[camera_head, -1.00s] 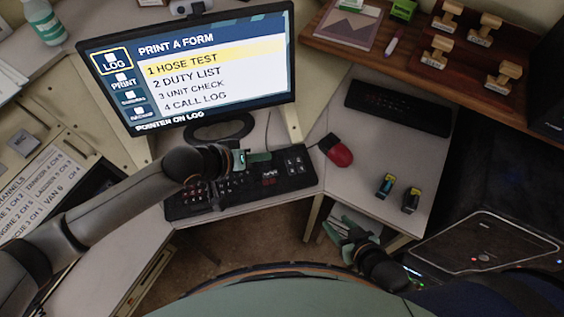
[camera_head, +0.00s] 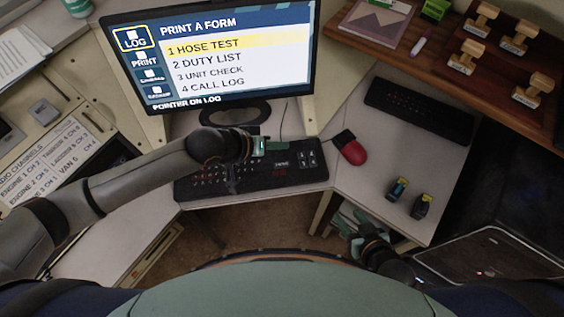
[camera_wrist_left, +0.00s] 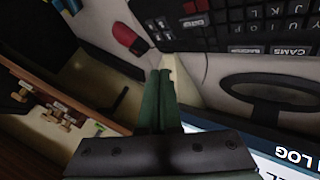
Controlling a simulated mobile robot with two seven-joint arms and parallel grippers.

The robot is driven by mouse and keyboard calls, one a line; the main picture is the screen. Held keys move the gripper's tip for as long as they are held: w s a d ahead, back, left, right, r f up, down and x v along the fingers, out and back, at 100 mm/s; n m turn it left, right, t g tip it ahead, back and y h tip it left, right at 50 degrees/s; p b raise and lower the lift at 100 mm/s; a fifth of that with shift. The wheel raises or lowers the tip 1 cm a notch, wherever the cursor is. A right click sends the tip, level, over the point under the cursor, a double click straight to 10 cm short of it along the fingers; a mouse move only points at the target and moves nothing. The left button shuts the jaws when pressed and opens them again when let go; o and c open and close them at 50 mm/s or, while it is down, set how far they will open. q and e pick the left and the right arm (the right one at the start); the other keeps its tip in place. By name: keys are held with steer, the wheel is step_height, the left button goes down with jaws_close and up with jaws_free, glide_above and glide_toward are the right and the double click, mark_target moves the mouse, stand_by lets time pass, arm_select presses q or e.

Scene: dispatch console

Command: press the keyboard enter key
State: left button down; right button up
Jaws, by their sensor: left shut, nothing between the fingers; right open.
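The black keyboard (camera_head: 235,184) lies on the desk below the monitor, and part of it shows at the upper right of the left wrist view (camera_wrist_left: 240,28). My arm hides some keys. My right gripper (camera_head: 358,238) is open, low beside the desk's front edge, away from the keyboard.
A red mouse (camera_head: 352,151) lies right of the keyboard. The monitor (camera_head: 215,60) stands behind it, showing "PRINT A FORM". A second dark keyboard (camera_head: 418,109) and two small bottle-like items (camera_head: 398,189) are on the right desk. Several stamps (camera_head: 480,22) stand on a wooden shelf.

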arm_select(q)
steer(key=b, duration=0.5)
glide_above(289, 161)
steer(key=s+a, duration=0.2)
steer(key=a, duration=0.1)
step_height(289, 161, down, 6)
steer(key=shift+d+r, duration=0.1)
steer(key=shift+d, duration=0.05)
steer(key=shift+f+b, duration=0.4)
steer(key=shift+f, duration=0.4)
steer(key=shift+f, duration=0.2)
stand_by(0.3)
steer(key=shift+f, duration=0.25)
